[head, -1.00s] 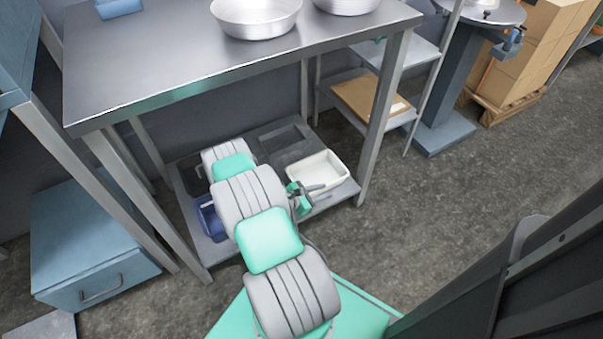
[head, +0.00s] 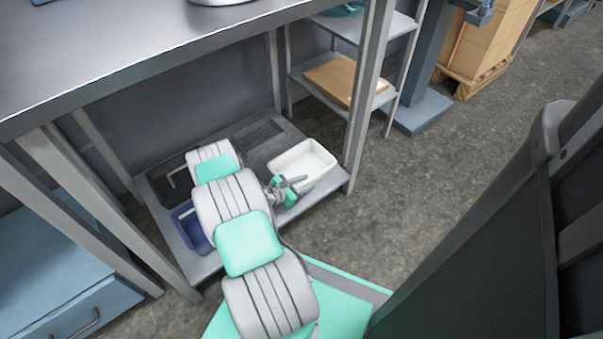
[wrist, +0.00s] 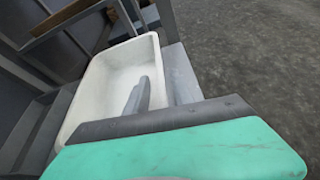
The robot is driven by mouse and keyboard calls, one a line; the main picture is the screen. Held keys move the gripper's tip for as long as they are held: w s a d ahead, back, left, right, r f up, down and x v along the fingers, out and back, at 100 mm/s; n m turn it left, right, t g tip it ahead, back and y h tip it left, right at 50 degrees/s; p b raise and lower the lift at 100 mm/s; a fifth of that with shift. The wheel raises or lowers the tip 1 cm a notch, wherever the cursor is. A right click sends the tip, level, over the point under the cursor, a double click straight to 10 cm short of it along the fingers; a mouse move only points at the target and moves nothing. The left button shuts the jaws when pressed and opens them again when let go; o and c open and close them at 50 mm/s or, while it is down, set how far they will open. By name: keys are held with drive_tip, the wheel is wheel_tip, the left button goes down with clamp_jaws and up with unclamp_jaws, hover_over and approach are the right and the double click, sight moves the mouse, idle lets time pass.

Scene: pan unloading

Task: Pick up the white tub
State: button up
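The white tub (head: 322,160) is an open rectangular container at the right end of the low shelf under the table. In the wrist view the tub (wrist: 92,75) fills the left middle, and its inside looks empty. My gripper (head: 298,184) is at the tub's near side in the head view. In the wrist view its grey fingers (wrist: 140,95) overlap the tub's interior, close together from this angle. I cannot tell whether they touch the tub or how far apart they are. The tub's nearest part is hidden behind my gripper body.
The low shelf (head: 205,268) also holds a blue bin (head: 190,228) and dark trays (head: 262,136), partly behind my arm. The table top (head: 150,45) is above, with a table leg (head: 362,110) just right of the tub. Open floor (head: 420,190) lies to the right.

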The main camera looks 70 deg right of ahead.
drive_tip(key=shift+s+d+f, duration=0.25)
drive_tip(key=shift+d+f, duration=0.1)
drive_tip(key=shift+d, duration=0.25)
clamp_jaws()
drive_tip(key=shift+r, duration=0.1)
idle(0.9)
